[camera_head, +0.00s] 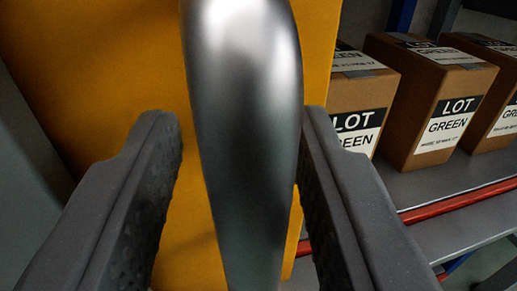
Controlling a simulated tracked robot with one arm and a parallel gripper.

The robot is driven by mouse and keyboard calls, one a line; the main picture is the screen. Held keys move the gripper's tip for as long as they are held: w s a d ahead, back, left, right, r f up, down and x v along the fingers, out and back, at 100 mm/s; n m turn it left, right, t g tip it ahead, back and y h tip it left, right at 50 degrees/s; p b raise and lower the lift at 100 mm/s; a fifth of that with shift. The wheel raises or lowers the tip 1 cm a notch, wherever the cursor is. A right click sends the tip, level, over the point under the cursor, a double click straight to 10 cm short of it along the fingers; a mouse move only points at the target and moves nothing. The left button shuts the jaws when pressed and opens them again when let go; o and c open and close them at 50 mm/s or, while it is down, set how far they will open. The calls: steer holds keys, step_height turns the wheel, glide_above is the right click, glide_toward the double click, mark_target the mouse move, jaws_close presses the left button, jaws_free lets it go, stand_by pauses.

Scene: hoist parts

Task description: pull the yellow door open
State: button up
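The yellow door (95,60) fills the left and middle of the view, its right edge near the picture's middle right. A thick, shiny metal handle (245,130) runs top to bottom in front of it. My gripper (240,125) has one dark finger on each side of the handle. The left finger stands clear of the handle with yellow showing between. The right finger is very close to the handle's right side; I cannot tell whether it touches. The handle's ends lie outside the view.
Cardboard boxes (440,100) with "LOT GREEN" labels stand on a grey shelf (420,190) to the right, behind the door. A red rail (465,201) runs along the shelf. A grey surface (25,140) borders the door at the left.

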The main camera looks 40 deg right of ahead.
steer(key=shift+s+a, duration=0.15)
steer(key=shift+a, duration=0.05)
steer(key=p+v, duration=0.2)
steer(key=v, duration=1.1)
steer(key=shift+s, duration=0.2)
steer(key=shift+w, duration=0.1)
